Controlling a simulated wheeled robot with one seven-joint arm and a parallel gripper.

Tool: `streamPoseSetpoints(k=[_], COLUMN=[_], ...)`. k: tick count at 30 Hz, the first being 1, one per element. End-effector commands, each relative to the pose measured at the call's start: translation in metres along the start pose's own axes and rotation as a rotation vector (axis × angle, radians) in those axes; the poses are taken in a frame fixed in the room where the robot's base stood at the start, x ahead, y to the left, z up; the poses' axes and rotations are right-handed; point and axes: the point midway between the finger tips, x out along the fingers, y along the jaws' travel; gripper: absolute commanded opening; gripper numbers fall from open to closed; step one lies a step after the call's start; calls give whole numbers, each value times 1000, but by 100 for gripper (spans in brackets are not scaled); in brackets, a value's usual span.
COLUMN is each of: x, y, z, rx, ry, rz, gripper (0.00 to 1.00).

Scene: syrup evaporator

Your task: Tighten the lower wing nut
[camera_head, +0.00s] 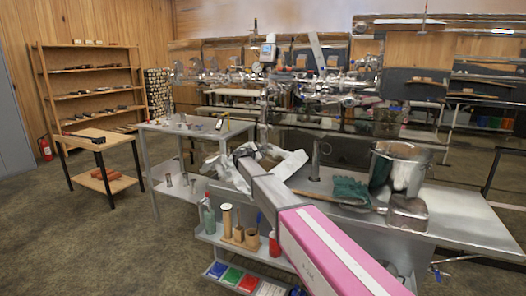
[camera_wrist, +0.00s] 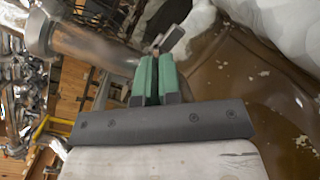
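In the wrist view, my gripper (camera_wrist: 157,62) has two green fingertips close together, with a narrow dark gap between them. A small grey metal tab (camera_wrist: 172,39) stands out just past the fingertips on a short dark stem. It looks like a wing of a wing nut, but I cannot tell whether it is the lower one or whether the fingers grip it. A metal pipe (camera_wrist: 95,48) with a wide collar lies close to the left of the fingertips. In the head view, my own arm hides the fingertips, and no wing nut can be made out.
White crumpled material (camera_head: 288,165) lies around my arm's end. A steel pot (camera_head: 398,165), a green glove (camera_head: 349,190) and a ladle-like pan (camera_head: 407,212) stand on the bench right of my arm. A small table (camera_head: 190,130) stands left.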

Motion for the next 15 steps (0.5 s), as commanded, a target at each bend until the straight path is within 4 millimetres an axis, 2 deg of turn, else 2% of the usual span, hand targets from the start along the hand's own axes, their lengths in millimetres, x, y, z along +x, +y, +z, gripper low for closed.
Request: streamPoseSetpoints(k=[15], x=[0], y=[-3], z=[-1], rx=[458], ry=[0], rz=[0], gripper=[0])
